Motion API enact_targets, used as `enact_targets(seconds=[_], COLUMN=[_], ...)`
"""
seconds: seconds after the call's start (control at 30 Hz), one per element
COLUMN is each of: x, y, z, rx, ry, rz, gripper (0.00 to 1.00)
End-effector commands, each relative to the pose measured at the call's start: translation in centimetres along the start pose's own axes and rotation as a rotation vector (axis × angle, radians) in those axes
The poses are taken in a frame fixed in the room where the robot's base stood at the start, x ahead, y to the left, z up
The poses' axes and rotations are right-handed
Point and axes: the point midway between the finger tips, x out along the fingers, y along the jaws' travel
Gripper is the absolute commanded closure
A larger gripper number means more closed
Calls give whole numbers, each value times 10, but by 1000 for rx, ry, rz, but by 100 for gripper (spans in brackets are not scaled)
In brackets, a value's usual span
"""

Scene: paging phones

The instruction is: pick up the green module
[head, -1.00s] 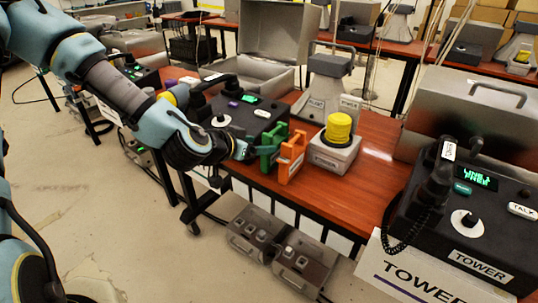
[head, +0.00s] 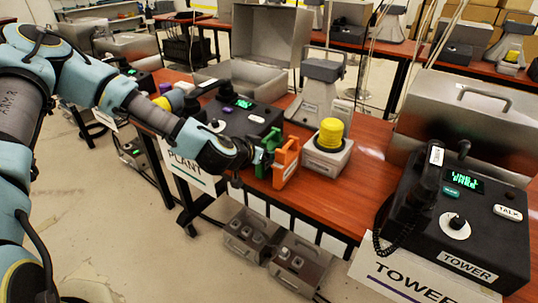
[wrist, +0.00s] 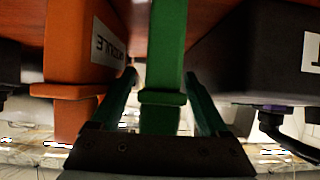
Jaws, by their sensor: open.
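The green module (head: 270,142) stands upright on the red-brown table near its front edge, left of the orange module (head: 286,164). My gripper (head: 258,155) is at its near side in the head view and hides part of it. In the wrist view, the green module (wrist: 168,45) runs down the middle between my two open fingers (wrist: 161,80). A small gap shows on each side, most clearly near the finger bases. Contact at the fingertips cannot be told. The orange module (wrist: 75,45) is close outside the left finger.
A black phone console (head: 240,118) stands left of the modules and shows dark at the right in the wrist view (wrist: 265,50). A grey box with a yellow knob (head: 328,150) stands to the right. The TOWER console (head: 470,225) is farther right. Grey pedal boxes (head: 300,265) sit below the table.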

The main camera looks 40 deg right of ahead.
Motion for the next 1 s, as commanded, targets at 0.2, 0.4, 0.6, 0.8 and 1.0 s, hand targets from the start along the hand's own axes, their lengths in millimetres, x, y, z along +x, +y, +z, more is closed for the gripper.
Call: enact_targets(seconds=[0.2,0.4,0.6,0.8,1.0], x=[0,0,0,0,0], y=[0,0,0,0,0], z=[0,0,0,0,0], rx=[0,0,0,0,0], ry=[0,0,0,0,0], rz=[0,0,0,0,0], gripper=[30,52,75,97,100])
